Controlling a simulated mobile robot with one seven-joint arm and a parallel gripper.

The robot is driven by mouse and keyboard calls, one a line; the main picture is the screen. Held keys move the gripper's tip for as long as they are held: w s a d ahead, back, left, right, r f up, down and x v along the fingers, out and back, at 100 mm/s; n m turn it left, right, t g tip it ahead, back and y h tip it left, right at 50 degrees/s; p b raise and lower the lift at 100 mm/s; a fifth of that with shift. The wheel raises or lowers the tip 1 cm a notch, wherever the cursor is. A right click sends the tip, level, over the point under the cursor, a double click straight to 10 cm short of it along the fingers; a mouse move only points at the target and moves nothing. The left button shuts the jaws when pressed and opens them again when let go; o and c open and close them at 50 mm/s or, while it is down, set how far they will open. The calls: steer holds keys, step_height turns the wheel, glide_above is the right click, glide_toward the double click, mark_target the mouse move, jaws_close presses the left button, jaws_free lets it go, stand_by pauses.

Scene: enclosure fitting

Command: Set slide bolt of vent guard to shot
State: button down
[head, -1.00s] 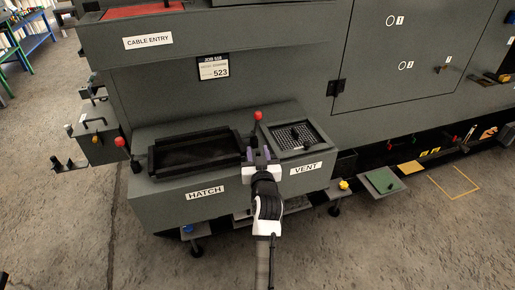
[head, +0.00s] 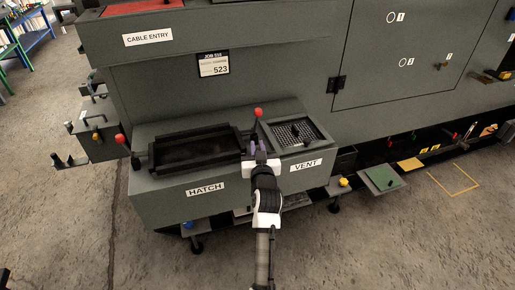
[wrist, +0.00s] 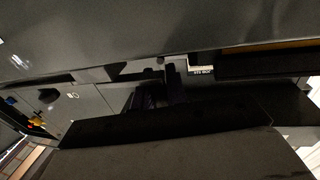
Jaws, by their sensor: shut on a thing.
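The vent guard (head: 312,137) is a mesh panel in a dark frame, with a black knob on it, on the grey box above the VENT label. A red-knobbed upright post (head: 257,113) stands at its left edge. My gripper (head: 257,148) is at the guard's left side, just in front of this post, with its purple fingers close together. They are shut on a small part there, apparently the slide bolt, which the fingers hide, so its position cannot be read. In the dark wrist view, the fingers (wrist: 160,92) reach toward dark parts I cannot separate.
The grey enclosure wall (head: 285,65) rises close behind.

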mark_target(273, 146)
steer(key=d+b, duration=0.1)
steer(key=d, duration=0.1)
steer(key=w+d+b, duration=0.1)
steer(key=d+b, duration=0.1)
steer(key=shift+w+d+f, duration=0.1)
steer(key=shift+w+f, duration=0.05)
steer(key=shift+f, duration=0.05)
steer(key=shift+d+r, duration=0.25)
steer(key=shift+d, duration=0.05)
steer(key=c, duration=1.4)
jaws_free()
steer(key=shift+w+d, duration=0.1)
steer(key=shift+s+f, duration=0.1)
steer(key=shift+s, duration=0.15)
steer(key=s+d+b, duration=0.1)
steer(key=s+b, duration=0.2)
steer(key=s, duration=1)
steer(key=shift+s+d+b, duration=0.15)
steer(key=shift+d+b, duration=0.05)
steer(key=shift+b, duration=0.1)
